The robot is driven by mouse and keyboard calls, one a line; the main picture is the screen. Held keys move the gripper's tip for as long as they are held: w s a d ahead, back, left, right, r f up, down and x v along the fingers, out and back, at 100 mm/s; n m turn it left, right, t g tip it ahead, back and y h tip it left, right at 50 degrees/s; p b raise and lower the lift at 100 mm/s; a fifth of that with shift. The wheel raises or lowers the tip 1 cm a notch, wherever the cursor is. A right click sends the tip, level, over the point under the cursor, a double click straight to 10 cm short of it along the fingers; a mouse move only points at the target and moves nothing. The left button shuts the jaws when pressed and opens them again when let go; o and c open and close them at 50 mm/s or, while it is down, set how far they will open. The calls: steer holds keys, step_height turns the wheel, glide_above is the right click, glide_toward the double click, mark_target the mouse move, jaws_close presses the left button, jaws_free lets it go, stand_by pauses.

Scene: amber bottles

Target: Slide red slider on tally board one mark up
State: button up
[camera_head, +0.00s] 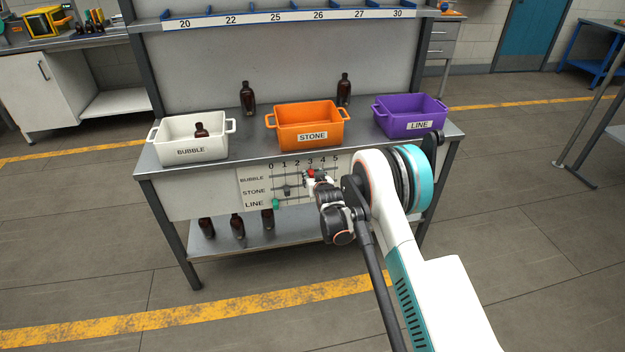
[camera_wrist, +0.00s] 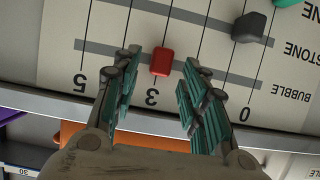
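The tally board (camera_head: 257,188) hangs on the bench front, with rows BUBBLE, STONE and LINE and marks 0 to 5. The red slider (camera_head: 311,172) is on the BUBBLE row; in the wrist view, where the board appears upside down, the red slider (camera_wrist: 162,62) sits at about mark 3. My gripper (camera_head: 312,180) is at the board. In the wrist view my gripper (camera_wrist: 163,66) is open, one finger on each side of the red slider, with visible gaps. The dark STONE slider (camera_head: 287,190) is near 1 and the green LINE slider (camera_head: 275,203) near 0.
A white BUBBLE crate (camera_head: 190,152) holding a bottle, an orange STONE crate (camera_head: 310,125) and a purple LINE crate (camera_head: 412,117) stand on the bench above. Two amber bottles (camera_head: 248,98) stand behind them. Several bottles (camera_head: 237,226) stand on the lower shelf.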

steer(key=shift+x, duration=1.05)
